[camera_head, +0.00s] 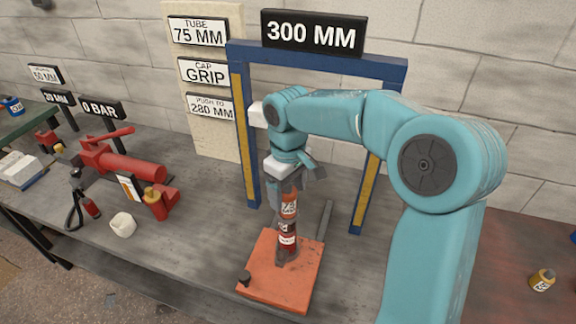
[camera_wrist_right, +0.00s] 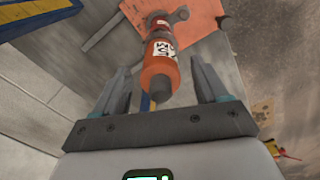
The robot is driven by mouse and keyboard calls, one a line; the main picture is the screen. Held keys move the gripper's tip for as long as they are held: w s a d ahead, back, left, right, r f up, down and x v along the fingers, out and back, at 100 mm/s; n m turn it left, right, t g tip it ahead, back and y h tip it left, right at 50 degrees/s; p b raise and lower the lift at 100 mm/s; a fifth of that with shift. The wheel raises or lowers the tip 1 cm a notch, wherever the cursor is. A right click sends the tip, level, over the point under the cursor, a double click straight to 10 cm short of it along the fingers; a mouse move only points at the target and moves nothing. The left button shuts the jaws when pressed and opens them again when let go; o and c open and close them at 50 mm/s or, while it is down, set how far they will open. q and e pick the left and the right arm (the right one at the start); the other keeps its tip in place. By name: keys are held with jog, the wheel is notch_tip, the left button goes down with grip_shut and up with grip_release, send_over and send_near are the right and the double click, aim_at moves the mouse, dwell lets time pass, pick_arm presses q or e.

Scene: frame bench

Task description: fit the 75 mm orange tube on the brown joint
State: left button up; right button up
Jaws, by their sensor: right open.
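The orange tube (camera_head: 289,206), with a white label reading 75, stands upright in a stack on the orange-red base plate (camera_head: 262,290). It also shows in the right wrist view (camera_wrist_right: 158,66), with a dark grey end towards me. A brownish joint (camera_wrist_right: 160,36) shows against the tube's far end; whether it is fully seated I cannot tell. Below is a red labelled piece (camera_head: 287,241). My right gripper (camera_head: 294,184) is open at the tube's top, its fingers (camera_wrist_right: 160,86) apart on either side with gaps visible. My left gripper is not in view.
A blue frame (camera_head: 238,62) with a 300 MM sign (camera_head: 312,33) stands over the bench behind the stack.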

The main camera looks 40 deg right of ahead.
notch_tip(320, 180, up, 15)
jog(key=p, duration=0.1)
jog(key=shift+r+p, duration=0.15)
jog(key=shift+p, duration=0.25)
jog(key=shift+s, duration=0.1)
